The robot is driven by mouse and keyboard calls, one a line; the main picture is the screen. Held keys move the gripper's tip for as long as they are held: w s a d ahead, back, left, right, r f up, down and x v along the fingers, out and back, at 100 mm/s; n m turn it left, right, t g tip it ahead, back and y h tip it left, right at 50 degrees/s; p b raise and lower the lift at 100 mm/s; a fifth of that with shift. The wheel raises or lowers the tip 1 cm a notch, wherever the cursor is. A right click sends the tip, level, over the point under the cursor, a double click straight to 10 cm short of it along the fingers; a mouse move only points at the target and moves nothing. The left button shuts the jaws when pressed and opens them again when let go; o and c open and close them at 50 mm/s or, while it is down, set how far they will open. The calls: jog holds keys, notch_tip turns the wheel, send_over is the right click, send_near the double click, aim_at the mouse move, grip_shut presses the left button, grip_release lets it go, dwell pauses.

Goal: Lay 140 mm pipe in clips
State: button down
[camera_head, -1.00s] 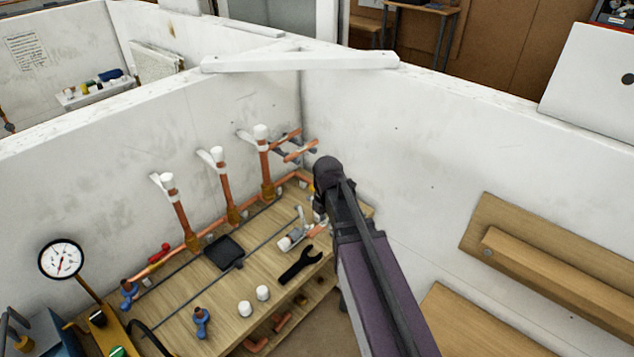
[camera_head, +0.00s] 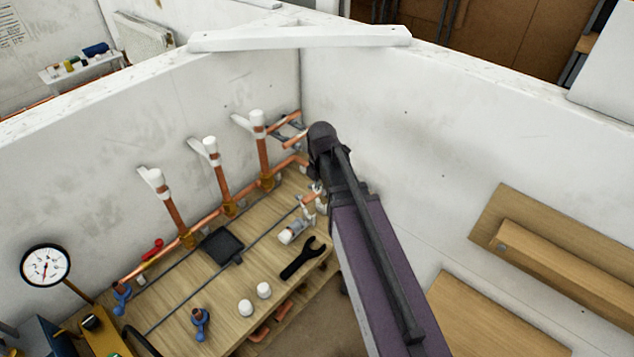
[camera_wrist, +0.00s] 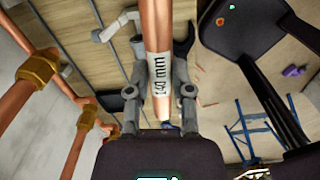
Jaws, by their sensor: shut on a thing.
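A copper pipe (camera_wrist: 157,28) with a white "140 mm" label sits between the two grey fingers of my gripper (camera_wrist: 161,85) in the wrist view. In the head view my gripper (camera_head: 319,196) is over the right end of the bench, close to the wall corner. A short copper piece shows beside it, and my arm hides part of this area. Several copper stub pipes (camera_head: 288,124) stick out from the corner on grey mounts. I cannot clearly make out the clips for the held pipe.
The wooden bench (camera_head: 190,285) carries a dark wrench (camera_head: 301,259), white caps (camera_head: 264,290), a black pad (camera_head: 222,246) and blue-handled fittings (camera_head: 200,322). Upright copper pipes (camera_head: 222,185) with white tops stand along the left wall. A pressure gauge (camera_head: 45,265) is at left. Wooden boards (camera_head: 540,240) are on the right wall.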

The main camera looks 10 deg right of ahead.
jog(key=w+f+n+b, duration=0.1)
jog(key=w+f+b, duration=0.3)
jog(key=w, duration=0.1)
jog(key=shift+w+a+f+b, duration=0.25)
jog(key=shift+w+f+b, duration=0.05)
jog(key=shift+w, duration=0.1)
dwell(0.3)
jog(key=shift+f, duration=0.25)
jog(key=shift+f+b, duration=2.9)
jog(key=shift+b, duration=0.25)
jog(key=shift+f+b, duration=2.15)
dwell(0.3)
jog(key=shift+c, duration=2.2)
grip_release()
